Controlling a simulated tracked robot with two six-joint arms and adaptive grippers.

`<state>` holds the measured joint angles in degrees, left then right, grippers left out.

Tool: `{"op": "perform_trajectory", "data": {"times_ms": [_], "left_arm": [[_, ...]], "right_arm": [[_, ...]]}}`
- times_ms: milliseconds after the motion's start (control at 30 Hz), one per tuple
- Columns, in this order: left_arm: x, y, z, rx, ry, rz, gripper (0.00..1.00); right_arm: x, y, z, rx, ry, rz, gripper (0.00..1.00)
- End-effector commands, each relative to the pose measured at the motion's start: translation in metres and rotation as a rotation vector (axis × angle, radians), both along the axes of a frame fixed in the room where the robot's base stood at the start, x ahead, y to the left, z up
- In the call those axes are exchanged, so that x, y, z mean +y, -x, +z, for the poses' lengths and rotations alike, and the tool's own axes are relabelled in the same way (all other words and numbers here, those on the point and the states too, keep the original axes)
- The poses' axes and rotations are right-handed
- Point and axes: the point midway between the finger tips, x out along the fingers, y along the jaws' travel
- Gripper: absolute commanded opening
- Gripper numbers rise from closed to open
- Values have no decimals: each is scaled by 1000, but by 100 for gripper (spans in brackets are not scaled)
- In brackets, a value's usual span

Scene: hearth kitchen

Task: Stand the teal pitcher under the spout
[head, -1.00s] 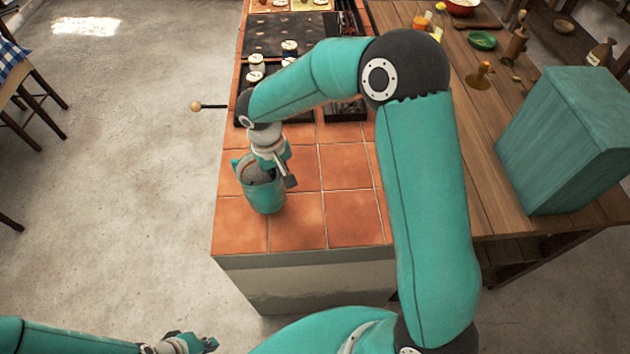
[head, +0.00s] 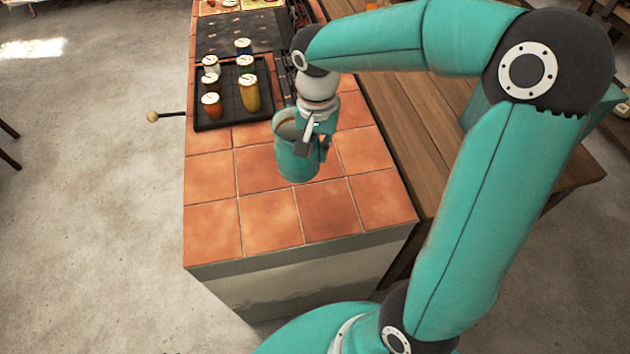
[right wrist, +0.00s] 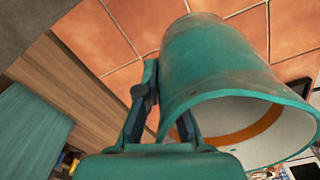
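The teal pitcher (head: 292,163) is upright, above or on the terracotta tiles of the counter in the head view. I cannot tell whether its base touches the tiles. My right gripper (head: 311,142) is at its right-hand side, shut on it. In the right wrist view the pitcher (right wrist: 222,62) fills the middle and right, its open mouth toward the camera and its inside pale with an orange-brown band. The gripper's dark fingers (right wrist: 160,122) are at its left side near the rim; the contact is partly hidden. My left gripper is out of view. I see no clear spout.
A black tray (head: 225,125) with several lidded jars stands behind the pitcher. A ball-ended handle (head: 153,117) sticks out from the counter's left. A wooden table (head: 400,130) adjoins on the right; a teal box (head: 476,108) there is mostly behind my arm. The front tiles (head: 270,220) are clear.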

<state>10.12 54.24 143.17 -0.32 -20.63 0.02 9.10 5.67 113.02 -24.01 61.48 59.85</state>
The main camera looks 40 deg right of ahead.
Motion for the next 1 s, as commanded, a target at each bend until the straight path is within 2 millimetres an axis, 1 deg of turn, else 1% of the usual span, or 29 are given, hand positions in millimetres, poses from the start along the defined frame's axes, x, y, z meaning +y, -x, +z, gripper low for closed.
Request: {"op": "perform_trajectory", "data": {"times_ms": [33, 100, 200, 300, 533, 700, 800, 1000], "left_arm": [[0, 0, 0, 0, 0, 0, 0], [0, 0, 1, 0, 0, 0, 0], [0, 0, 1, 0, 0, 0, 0], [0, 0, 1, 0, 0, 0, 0], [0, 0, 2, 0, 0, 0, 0], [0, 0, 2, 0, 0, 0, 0], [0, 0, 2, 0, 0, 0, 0], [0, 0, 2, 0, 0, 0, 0]], "right_arm": [[0, 2, -15, 7, -1, 0, 0], [0, 1, -33, 7, -2, 2, 0], [0, 1, -55, 4, -1, 2, 0], [0, 0, -69, 2, -1, 1, 0], [0, 0, -85, 1, 0, 3, 0], [0, 0, -110, 4, 0, 4, 0], [0, 0, -118, 0, 0, 3, 0], [1, -1, -119, -3, 1, 3, 0]]}}
